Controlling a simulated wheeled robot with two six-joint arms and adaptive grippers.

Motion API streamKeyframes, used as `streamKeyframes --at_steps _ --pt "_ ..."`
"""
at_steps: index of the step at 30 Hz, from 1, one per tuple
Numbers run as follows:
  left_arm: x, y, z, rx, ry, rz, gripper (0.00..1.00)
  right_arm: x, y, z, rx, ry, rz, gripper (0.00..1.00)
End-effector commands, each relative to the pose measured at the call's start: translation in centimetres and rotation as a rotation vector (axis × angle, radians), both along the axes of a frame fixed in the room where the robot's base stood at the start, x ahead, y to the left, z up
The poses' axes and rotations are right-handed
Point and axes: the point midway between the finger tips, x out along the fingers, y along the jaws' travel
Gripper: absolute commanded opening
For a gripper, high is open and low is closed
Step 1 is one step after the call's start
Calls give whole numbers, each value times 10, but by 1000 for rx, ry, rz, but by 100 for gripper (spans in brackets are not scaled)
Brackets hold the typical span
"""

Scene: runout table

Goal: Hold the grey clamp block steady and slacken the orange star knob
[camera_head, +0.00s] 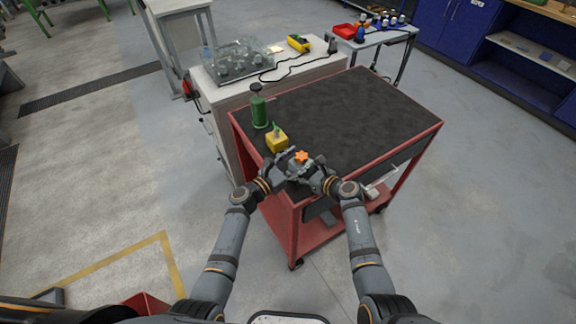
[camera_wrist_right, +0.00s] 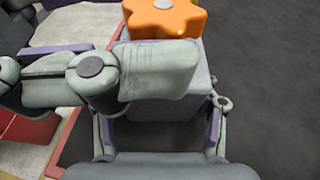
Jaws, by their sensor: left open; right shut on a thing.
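The orange star knob (camera_head: 301,157) sits on top of the grey clamp block (camera_wrist_right: 188,95) near the front left corner of the red cart; the knob also shows at the top of the right wrist view (camera_wrist_right: 165,14). My right gripper (camera_head: 314,175) is shut on the clamp block, with a finger on either side of it in the right wrist view. My left gripper (camera_head: 284,167) is open, close to the left of the knob. One of its fingers crosses over the block just below the knob and hides part of the block. Whether it touches the knob is unclear.
The red cart (camera_head: 237,132) has a dark mat top (camera_head: 350,115), clear to the right and back. A yellow box (camera_head: 277,142) and a green bottle (camera_head: 259,110) stand along its left edge. A white bench (camera_head: 325,69) with a clear case stands behind.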

Motion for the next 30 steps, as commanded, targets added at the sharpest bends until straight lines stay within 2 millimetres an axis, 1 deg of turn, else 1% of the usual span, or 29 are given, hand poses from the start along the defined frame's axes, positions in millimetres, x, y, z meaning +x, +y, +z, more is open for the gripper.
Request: streamKeyframes --at_steps 1,6,9,13,18,25,28,30 --pt "-9 7 -1 3 1 0 63 0 0 0 0 0 -1 4" --pt "-41 36 -2 5 2 -1 63 0 0 0 0 0 -1 4" --pt "-58 50 -2 4 3 -1 63 0 0 0 -1 0 -1 4" --pt "-72 63 -1 3 2 -1 63 0 0 0 -1 0 -1 4" --pt "-79 69 0 1 1 -1 63 0 0 0 0 0 -1 4" --pt "-79 69 0 1 1 -1 63 0 0 0 -1 0 -1 4" --pt "-74 68 -3 5 -2 -32 63 0 0 0 -1 0 -1 4" --pt "-66 66 -7 11 -3 -93 63 0 0 0 0 0 -1 4"
